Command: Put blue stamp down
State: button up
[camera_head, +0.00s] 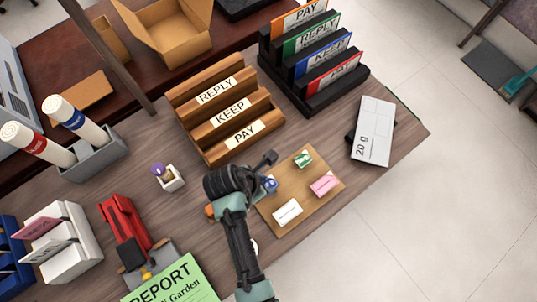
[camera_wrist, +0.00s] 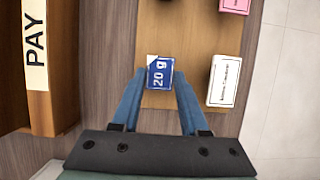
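The blue stamp (camera_wrist: 160,73) shows in the wrist view with "20 g" on its top, between the fingertips of my gripper (camera_wrist: 160,82). The fingers come close in on both its sides and appear shut on it. In the head view the blue stamp (camera_head: 271,184) is partly hidden by my gripper (camera_head: 265,177), at the left part of the brown board (camera_head: 292,228). I cannot tell whether the stamp touches the board or is just above it.
A green stamp (camera_head: 303,159), a pink stamp (camera_head: 323,186) and a white stamp (camera_head: 287,212) are on the board. A white "20 g" envelope (camera_head: 374,130) lies at the right. Wooden sorter (camera_head: 225,110) and black sorter (camera_head: 312,62) stand behind. A small white holder (camera_head: 173,180) is left.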

grip_shut()
notch_tip(320, 180, up, 10)
jog(key=shift+p, duration=0.3)
